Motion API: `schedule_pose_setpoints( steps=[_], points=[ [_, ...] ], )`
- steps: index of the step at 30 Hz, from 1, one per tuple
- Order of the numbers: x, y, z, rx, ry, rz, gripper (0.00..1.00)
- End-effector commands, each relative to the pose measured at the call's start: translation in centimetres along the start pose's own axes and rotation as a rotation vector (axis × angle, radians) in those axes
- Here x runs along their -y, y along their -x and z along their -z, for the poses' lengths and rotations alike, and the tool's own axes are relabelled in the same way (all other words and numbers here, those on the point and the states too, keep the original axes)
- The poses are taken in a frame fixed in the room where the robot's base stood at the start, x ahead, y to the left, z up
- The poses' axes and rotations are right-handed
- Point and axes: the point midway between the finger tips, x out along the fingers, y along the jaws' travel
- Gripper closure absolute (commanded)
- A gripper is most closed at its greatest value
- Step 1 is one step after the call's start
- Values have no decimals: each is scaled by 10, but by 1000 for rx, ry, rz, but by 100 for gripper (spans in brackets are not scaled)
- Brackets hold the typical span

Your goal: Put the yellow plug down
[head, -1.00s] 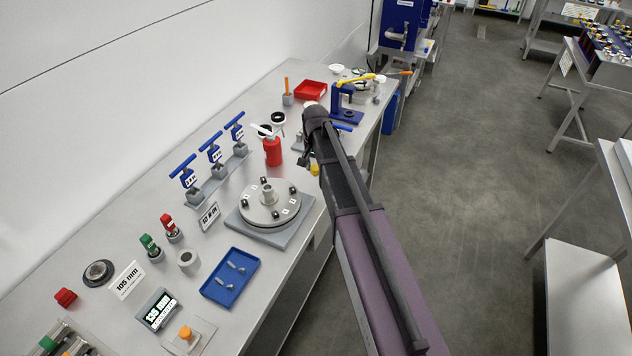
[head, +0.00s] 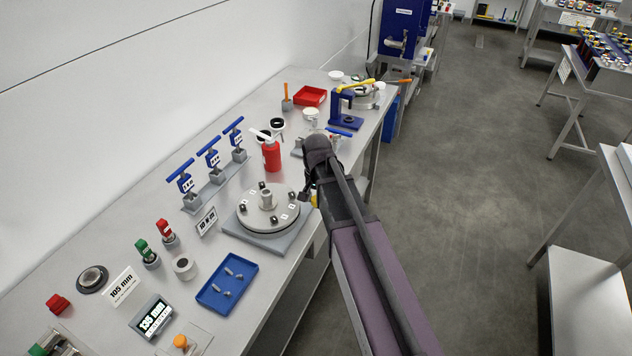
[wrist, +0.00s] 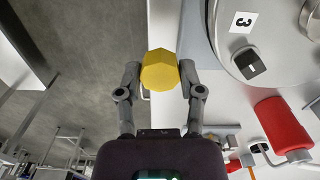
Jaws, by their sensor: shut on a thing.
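The yellow plug (wrist: 160,70) is an eight-sided yellow piece between the two fingers of my gripper (wrist: 160,78) in the wrist view. My gripper is shut on it. In the head view my gripper (head: 309,192) is mostly hidden by my own arm, and only a bit of the yellow plug (head: 314,200) shows. It is at the right of the round turntable (head: 283,214), by the bench's front edge. In the wrist view the plug appears over the bench edge, with floor at the left. Its height above the bench is unclear.
A red bottle (head: 271,156) stands behind the turntable. A blue tray (head: 227,283) with small metal pieces lies in front of it. A blue press (head: 346,108) with a yellow lever stands farther back. Blue-handled tools (head: 211,158) line the wall side. Free bench surface is narrow here.

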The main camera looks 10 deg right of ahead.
Motion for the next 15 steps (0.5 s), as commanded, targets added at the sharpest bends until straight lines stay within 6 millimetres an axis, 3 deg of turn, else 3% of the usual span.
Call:
schedule_pose_setpoints(
  steps=[5,15],
  points=[
    [9,-2,20,0,0,0,100],
    [34,-8,78,0,-1,0,100]
  ],
)
